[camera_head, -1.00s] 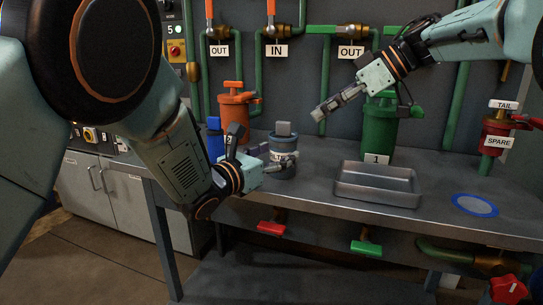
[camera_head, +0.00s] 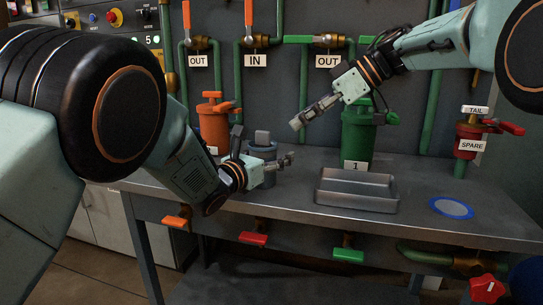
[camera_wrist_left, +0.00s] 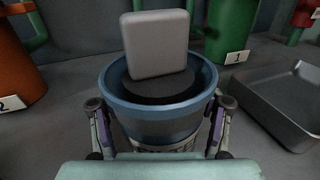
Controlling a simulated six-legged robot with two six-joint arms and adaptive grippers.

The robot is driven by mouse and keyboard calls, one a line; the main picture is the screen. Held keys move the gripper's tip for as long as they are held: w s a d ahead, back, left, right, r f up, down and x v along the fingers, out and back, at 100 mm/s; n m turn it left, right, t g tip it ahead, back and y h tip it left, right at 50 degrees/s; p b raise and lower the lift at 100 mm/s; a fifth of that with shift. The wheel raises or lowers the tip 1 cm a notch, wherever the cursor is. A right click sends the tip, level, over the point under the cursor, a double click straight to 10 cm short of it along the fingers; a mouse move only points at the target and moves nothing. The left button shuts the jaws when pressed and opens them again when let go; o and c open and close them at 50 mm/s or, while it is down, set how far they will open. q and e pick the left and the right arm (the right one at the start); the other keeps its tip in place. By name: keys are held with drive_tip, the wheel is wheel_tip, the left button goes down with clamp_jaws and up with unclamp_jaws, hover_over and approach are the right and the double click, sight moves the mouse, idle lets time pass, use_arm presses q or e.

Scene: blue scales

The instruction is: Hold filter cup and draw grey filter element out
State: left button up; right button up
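The blue-grey filter cup (camera_head: 262,151) stands upright on the bench; in the left wrist view the cup (camera_wrist_left: 160,120) fills the middle. The grey filter element (camera_head: 262,136) sits in it, its flat block-like top (camera_wrist_left: 157,45) sticking up above the rim and a dark round part below. My left gripper (camera_head: 283,162) is low at the cup with one finger on each side (camera_wrist_left: 160,128); whether the fingers press on it is unclear. My right gripper (camera_head: 299,123) is empty, above and right of the cup, apart from the element; its finger gap is not visible.
An empty metal tray (camera_head: 357,205) lies right of the cup, in front of the green housing (camera_head: 358,138) labelled 1. The orange housing (camera_head: 214,128) stands behind left. A blue-rimmed disc (camera_head: 451,208) lies at right. Valve handles hang below the bench front.

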use_arm(q)
drive_tip(key=c, duration=1)
drive_tip(key=c, duration=0.3)
idle(0.6)
